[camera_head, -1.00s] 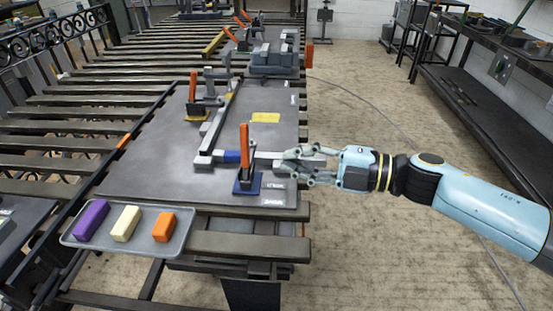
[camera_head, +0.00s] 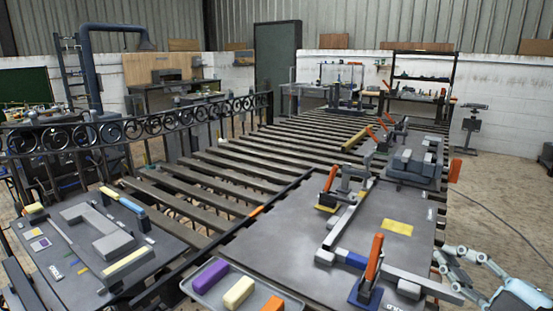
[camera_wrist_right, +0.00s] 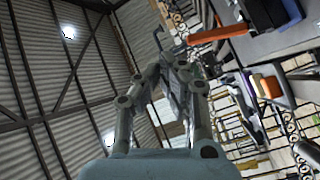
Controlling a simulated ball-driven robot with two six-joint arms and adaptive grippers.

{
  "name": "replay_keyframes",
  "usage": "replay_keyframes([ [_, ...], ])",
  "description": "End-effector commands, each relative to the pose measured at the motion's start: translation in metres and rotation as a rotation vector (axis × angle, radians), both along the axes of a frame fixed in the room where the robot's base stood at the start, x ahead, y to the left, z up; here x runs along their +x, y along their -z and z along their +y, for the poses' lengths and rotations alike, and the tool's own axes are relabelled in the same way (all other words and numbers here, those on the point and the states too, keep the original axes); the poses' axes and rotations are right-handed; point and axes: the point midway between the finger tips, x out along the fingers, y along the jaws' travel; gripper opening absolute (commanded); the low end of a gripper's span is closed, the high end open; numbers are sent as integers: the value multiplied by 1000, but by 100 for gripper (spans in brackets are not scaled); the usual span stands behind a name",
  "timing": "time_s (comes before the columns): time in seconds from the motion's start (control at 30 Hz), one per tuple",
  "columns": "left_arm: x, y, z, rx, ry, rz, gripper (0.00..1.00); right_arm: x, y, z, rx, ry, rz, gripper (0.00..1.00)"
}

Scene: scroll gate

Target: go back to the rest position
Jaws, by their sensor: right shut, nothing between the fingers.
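My right gripper (camera_head: 443,268) is at the lower right edge of the head view, light blue and grey, with its fingers near the right end of a grey bar (camera_head: 410,278). Whether it touches the bar is unclear there. In the right wrist view its fingers (camera_wrist_right: 178,62) come together with nothing between them. The bar lies on the dark fixture table (camera_head: 285,235), beside an orange-handled clamp (camera_head: 374,258) with a blue base. My left gripper is in no view.
A tray (camera_head: 202,297) at the front holds a purple block (camera_head: 210,276), a cream block (camera_head: 238,292) and an orange block (camera_head: 273,304). A second table (camera_head: 60,270) with grey parts stands at left. Another orange-handled clamp (camera_head: 331,180) stands farther back. Open floor (camera_head: 490,215) lies at right.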

Motion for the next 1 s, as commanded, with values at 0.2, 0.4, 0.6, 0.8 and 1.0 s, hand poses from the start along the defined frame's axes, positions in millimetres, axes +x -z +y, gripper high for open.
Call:
replay_keyframes([
  [0.2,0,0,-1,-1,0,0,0,-13,-1,-36,212,350,160,0],
  [0.4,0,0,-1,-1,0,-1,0,-52,21,-51,398,609,399,0],
  [0.6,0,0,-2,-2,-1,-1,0,-112,47,-37,547,793,704,0],
  [0.8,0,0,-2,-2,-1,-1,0,-171,58,-10,625,881,979,0],
  [1.0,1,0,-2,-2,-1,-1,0,-222,57,18,655,913,1212,0],
])
